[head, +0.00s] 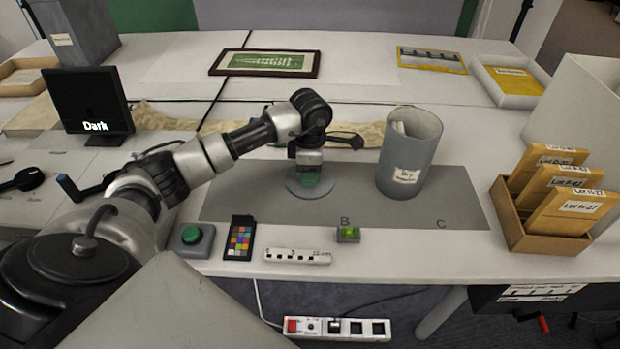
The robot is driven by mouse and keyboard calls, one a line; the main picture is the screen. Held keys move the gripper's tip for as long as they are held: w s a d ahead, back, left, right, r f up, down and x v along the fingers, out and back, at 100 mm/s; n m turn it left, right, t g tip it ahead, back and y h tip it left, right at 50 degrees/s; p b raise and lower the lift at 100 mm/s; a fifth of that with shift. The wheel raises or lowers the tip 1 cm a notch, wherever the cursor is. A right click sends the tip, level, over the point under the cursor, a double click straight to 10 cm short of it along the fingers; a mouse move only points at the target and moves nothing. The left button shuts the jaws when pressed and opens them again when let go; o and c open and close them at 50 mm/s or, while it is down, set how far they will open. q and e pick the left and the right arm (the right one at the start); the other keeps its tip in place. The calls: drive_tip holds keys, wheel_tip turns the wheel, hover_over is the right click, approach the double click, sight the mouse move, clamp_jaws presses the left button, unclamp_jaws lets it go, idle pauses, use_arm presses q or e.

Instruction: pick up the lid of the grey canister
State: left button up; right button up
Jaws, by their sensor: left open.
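The grey canister (408,162) stands upright and open-topped on the grey mat, with a white label and something pale inside. A flat round grey lid (296,190) lies on the mat to its left. My left gripper (309,180) is open and points down over the middle of the lid. A small green part shows at the fingertips; I cannot tell whether it belongs to the lid or the gripper, or whether the fingers touch the lid. My right gripper is not in view.
The grey mat (460,205) has clear room to the right of the canister. In front are a green button box (191,238), a colour chart (239,238), a scale bar (297,256) and a small level (348,234). A box of envelopes (543,243) stands at the right.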

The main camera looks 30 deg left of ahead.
use_arm(q)
drive_tip(key=shift+c, duration=0.3)
clamp_jaws()
drive_tip(key=shift+r, duration=0.1)
